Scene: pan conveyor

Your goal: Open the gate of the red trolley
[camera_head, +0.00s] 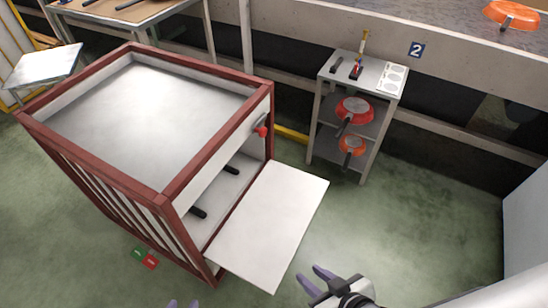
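The red trolley (172,178) has a red frame, a white top and slatted sides, and stands at left centre. Its gate (272,225), a white panel, is swung down and juts out from the trolley's right side, leaving that side open. A red latch (262,131) sits on the upper right post, apart from the gate. Black handles (198,212) show inside on the lower shelf. My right gripper (311,276) is beyond the gate's near right corner, with its purple fingers apart and empty. Only the fingertips of my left gripper (183,304) show at the bottom edge, apart.
A grey stand (373,135) with red pans stands behind the gate at right, below the conveyor (440,62) marked 2. A red pan (510,16) lies on the conveyor. A white surface (527,225) borders the right edge. Green floor (410,215) is clear between.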

